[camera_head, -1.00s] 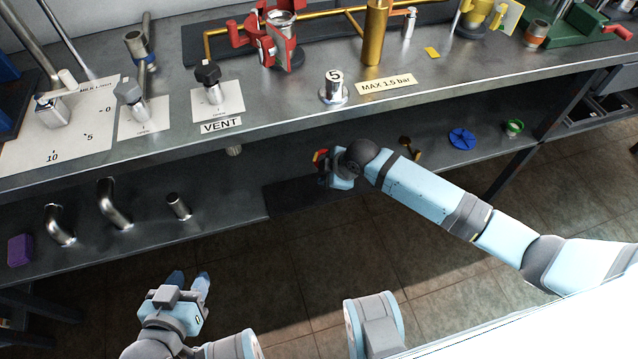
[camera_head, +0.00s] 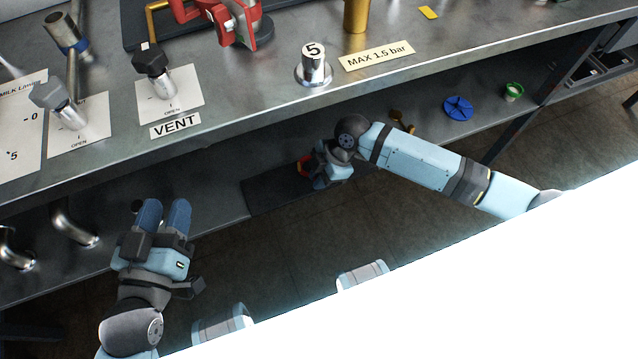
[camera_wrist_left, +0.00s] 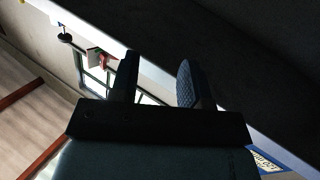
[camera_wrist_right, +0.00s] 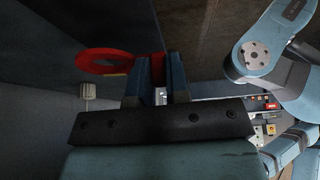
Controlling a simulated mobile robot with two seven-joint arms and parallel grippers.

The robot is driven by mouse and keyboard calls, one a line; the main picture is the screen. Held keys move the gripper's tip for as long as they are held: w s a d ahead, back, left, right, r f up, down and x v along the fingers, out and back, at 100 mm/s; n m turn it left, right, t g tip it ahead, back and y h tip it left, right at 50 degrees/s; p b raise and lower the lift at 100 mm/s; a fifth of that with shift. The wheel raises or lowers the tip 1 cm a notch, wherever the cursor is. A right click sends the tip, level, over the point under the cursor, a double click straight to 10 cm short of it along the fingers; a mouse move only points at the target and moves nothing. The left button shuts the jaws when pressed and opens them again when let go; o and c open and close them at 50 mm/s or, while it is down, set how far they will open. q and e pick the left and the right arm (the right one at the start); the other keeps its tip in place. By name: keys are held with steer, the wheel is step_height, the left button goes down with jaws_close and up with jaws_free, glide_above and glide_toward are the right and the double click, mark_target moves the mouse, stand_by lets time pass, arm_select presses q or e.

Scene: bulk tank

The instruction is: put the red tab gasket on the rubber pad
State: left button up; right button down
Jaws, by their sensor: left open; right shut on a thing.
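The red tab gasket (camera_head: 304,166) is a red ring with a tab, partly hidden by my right gripper (camera_head: 317,170) in the head view. In the right wrist view the ring of the gasket (camera_wrist_right: 100,61) sticks out to the left, and its tab is between the fingers of my right gripper (camera_wrist_right: 160,62), which is shut on it. The rubber pad (camera_head: 262,196) looks like a dark mat on the lower shelf. The gasket appears over or near its far right part; I cannot tell the height. My left gripper (camera_head: 165,205) is open and empty, by the lower shelf's left part.
The upper bench edge overhangs the lower shelf (camera_head: 215,205). Bent steel pipes (camera_head: 72,230) stand at the shelf's left. A brass part (camera_head: 402,122), a blue disc (camera_head: 458,107) and a green cup (camera_head: 513,91) are at its right. VENT valve (camera_head: 157,72) is above.

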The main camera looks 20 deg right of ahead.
mark_target(314, 192)
step_height(314, 192, down, 4)
steer(key=shift+r+b, duration=0.25)
steer(key=shift+b, duration=0.4)
steer(key=shift+f, duration=0.1)
arm_select(q)
steer(key=shift+d+r+t+h, duration=0.25)
steer(key=shift+r+t, duration=0.05)
steer(key=shift+r, duration=0.3)
steer(key=shift+d+r+t+h, duration=0.2)
steer(key=shift+r+t+h, duration=0.1)
steer(key=shift+r, duration=0.3)
arm_select(e)
steer(key=c, duration=1.1)
jaws_free()
